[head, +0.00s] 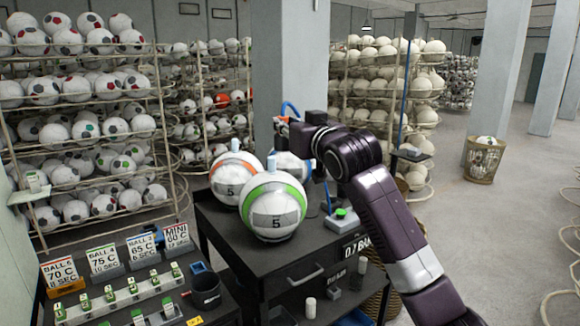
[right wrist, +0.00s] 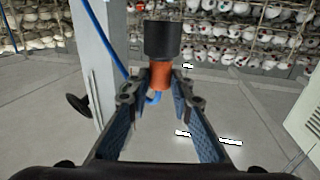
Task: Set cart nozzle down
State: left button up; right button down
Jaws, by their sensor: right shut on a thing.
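The cart nozzle shows in the right wrist view as a black cylinder (right wrist: 162,40) with an orange lower part (right wrist: 161,76). A blue hose (right wrist: 100,35) runs to it. My right gripper (right wrist: 158,95) is shut on the orange part, with one blue-padded finger on each side. In the head view my right arm reaches over the black cart (head: 245,262), holding the gripper above and behind the balls there; the fingertips are hard to make out. The blue hose (head: 290,106) shows above the wrist. My left gripper is not in view.
A green-striped ball (head: 275,228) and an orange-striped ball (head: 230,188) sit on the cart, with another partly hidden behind. A box with a green button (head: 341,220) stands at the cart's right. Ball racks (head: 85,100) fill the back left. Open floor lies at right.

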jog(key=s+d+f+h, duration=0.15)
jog(key=s+f, duration=0.25)
jog(key=f, duration=0.4)
jog(key=s+d+f+m, duration=0.15)
jog(key=s+f, duration=0.25)
jog(key=f, duration=0.4)
jog(key=s+d+f+n, duration=0.15)
jog(key=s+f, duration=0.25)
jog(key=f, duration=0.5)
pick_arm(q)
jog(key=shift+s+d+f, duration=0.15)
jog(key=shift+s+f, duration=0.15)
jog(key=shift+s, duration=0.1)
pick_arm(e)
jog(key=s+d+f+m+h, duration=0.1)
jog(key=s+d, duration=0.4)
jog(key=s, duration=0.5)
jog(key=s+d+f+m+t+h, duration=0.1)
jog(key=s+d+f, duration=0.4)
jog(key=s, duration=0.5)
jog(key=s+d+f+m+h, duration=0.2)
jog(key=s+d+f+h, duration=0.2)
jog(key=s, duration=0.6)
jog(key=shift+d+f+m+t, duration=0.3)
jog(key=shift+d+f+m, duration=0.1)
jog(key=shift+d+f, duration=0.3)
jog(key=shift+w+a, duration=0.1)
